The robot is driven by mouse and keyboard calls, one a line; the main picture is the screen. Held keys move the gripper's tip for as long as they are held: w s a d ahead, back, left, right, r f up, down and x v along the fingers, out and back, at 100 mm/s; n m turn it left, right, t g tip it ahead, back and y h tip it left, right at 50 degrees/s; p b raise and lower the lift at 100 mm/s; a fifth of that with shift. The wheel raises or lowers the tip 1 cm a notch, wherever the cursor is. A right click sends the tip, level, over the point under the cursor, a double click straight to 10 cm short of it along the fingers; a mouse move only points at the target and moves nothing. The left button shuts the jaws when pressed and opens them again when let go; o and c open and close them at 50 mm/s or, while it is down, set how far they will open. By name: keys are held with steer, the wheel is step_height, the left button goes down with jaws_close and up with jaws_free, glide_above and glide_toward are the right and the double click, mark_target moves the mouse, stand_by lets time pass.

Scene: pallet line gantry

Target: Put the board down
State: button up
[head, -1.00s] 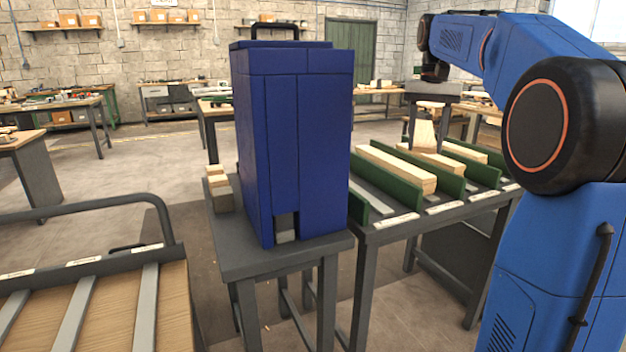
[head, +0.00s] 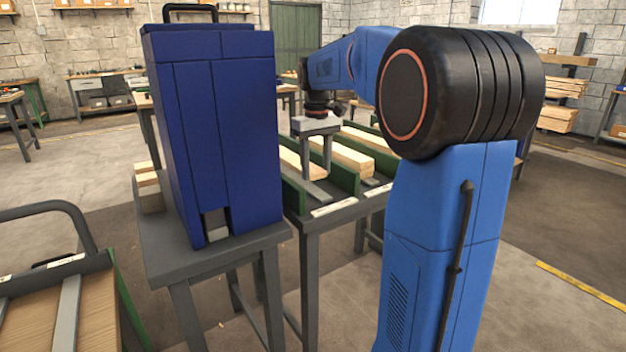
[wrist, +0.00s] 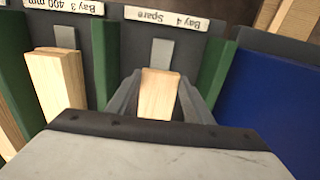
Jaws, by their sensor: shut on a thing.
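My gripper (head: 317,160) points down over the bay nearest the blue cabinet. Its fingers (wrist: 158,105) are shut on a pale wooden board (wrist: 158,92); the end of the board shows between them in the wrist view. In the head view the board (head: 290,160) lies level, low between green dividers. The bay's label (wrist: 152,20) reads "Bay 4 Spare", upside down. I cannot tell whether the board touches the bay floor. The gripper body hides the rest of it in the wrist view.
A tall blue cabinet (head: 220,130) stands on a grey table (head: 205,262) close beside the bay. A green divider (wrist: 103,65) separates Bay 4 from Bay 3, which holds another board (wrist: 57,85). Small wooden blocks (head: 148,185) lie behind the cabinet.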

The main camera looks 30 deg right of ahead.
steer(key=shift+f, duration=2.15)
steer(key=o, duration=1.3)
steer(key=shift+r, duration=0.2)
step_height(320, 180, up, 12)
steer(key=shift+f, duration=0.15)
steer(key=s+a+f+t, duration=0.1)
steer(key=s+a+f, duration=0.4)
steer(key=s, duration=0.5)
steer(key=s+a+f+t, duration=0.2)
steer(key=s+a+f, duration=0.3)
steer(key=s+f, duration=0.4)
steer(key=s+a+f+t, duration=0.1)
steer(key=s+a+f, duration=0.4)
steer(key=s, duration=0.6)
steer(key=shift+s+a+f+t, duration=0.1)
steer(key=shift+a+f+t, duration=0.1)
steer(key=shift+f, duration=0.3)
steer(key=shift+s+a+f+t, duration=0.1)
steer(key=shift+a+f+t, duration=0.1)
steer(key=shift+f, duration=0.3)
steer(key=shift+w, duration=0.1)
